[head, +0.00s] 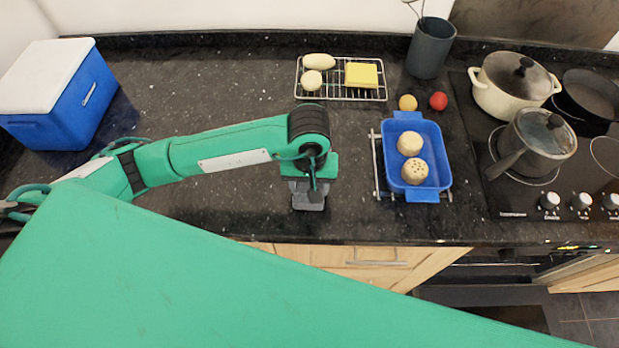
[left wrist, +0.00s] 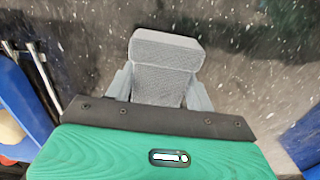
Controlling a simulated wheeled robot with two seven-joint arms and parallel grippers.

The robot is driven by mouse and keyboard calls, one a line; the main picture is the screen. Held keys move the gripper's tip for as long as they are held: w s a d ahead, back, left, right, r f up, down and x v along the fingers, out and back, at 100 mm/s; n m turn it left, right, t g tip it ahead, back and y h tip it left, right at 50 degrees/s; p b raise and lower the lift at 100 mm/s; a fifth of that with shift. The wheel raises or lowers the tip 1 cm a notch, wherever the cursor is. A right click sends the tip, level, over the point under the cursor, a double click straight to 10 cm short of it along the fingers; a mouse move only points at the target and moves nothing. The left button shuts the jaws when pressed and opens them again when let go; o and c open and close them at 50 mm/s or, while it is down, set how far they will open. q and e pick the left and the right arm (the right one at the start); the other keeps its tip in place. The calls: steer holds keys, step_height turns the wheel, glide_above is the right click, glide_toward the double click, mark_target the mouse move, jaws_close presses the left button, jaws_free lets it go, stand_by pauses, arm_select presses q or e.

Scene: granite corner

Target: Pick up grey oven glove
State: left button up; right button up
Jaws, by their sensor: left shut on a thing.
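The grey oven glove (left wrist: 165,55) shows in the left wrist view as a grey padded piece with a textured face. It sits between the two fingers of my left gripper (left wrist: 161,92), which is shut on it. In the head view my left gripper (head: 308,188) points down over the counter near its front edge, left of the blue baking dish. The dark grey glove (head: 308,203) shows there just below the fingers, partly hidden by the wrist. I cannot tell whether it touches the counter. My right gripper is not in view.
A blue baking dish (head: 430,137) with two round buns stands on a rack to the right. A wire rack (head: 337,93) with food, a grey utensil pot (head: 430,48) and a hob (head: 500,187) with pots lie beyond. A blue cooler (head: 70,118) stands left. Counter between is clear.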

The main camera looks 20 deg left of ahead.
arm_select(q)
step_height(320, 180, up, 20)
steer(key=b, duration=0.3)
steer(key=shift+f, duration=0.2)
steer(key=shift+f, duration=0.1)
stand_by(0.6)
